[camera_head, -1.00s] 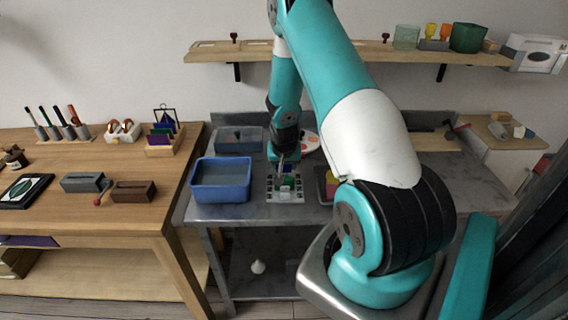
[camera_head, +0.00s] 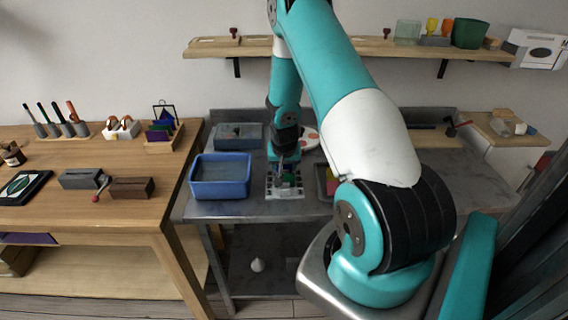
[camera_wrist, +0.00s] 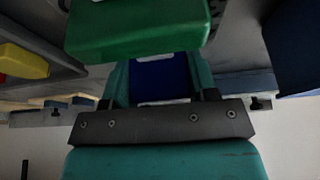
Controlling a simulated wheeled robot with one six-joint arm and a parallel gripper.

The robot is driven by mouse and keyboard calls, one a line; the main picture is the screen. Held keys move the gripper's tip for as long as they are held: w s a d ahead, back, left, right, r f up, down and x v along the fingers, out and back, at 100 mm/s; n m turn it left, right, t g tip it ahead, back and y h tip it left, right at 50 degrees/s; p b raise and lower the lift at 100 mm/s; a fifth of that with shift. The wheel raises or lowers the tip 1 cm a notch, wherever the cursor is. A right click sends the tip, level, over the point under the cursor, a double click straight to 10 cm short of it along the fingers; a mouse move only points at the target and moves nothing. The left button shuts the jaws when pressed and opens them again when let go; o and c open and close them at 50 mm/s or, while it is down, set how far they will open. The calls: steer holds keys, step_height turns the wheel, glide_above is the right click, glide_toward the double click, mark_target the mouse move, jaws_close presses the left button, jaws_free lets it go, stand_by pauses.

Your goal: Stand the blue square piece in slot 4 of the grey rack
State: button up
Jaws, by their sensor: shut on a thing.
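The grey rack (camera_head: 271,192) stands on the metal bench, partly hidden by my arm. My gripper (camera_head: 287,166) is pointed down over the rack. In the wrist view my gripper (camera_wrist: 160,72) is shut on the blue square piece (camera_wrist: 158,80), which shows between the two teal fingers. A green piece (camera_wrist: 136,28) is close in front of the fingers in the wrist view. It also shows at the rack in the head view (camera_head: 291,182). The slot numbers cannot be read, and whether the blue piece touches a slot is hidden.
A blue tub (camera_head: 220,190) stands just left of the rack. A dark tray (camera_head: 321,182) with a yellow piece (camera_wrist: 22,61) is close on the other side. A grey-blue box (camera_head: 238,137) stands behind the tub. A wooden table (camera_head: 60,212) adjoins on the left.

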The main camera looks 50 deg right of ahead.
steer(key=shift+f+b, duration=0.3)
steer(key=shift+f, duration=0.1)
steer(key=o, duration=1.1)
steer(key=shift+c, duration=0.2)
steer(key=shift+r+p, duration=2.45)
steer(key=shift+r, duration=1.1)
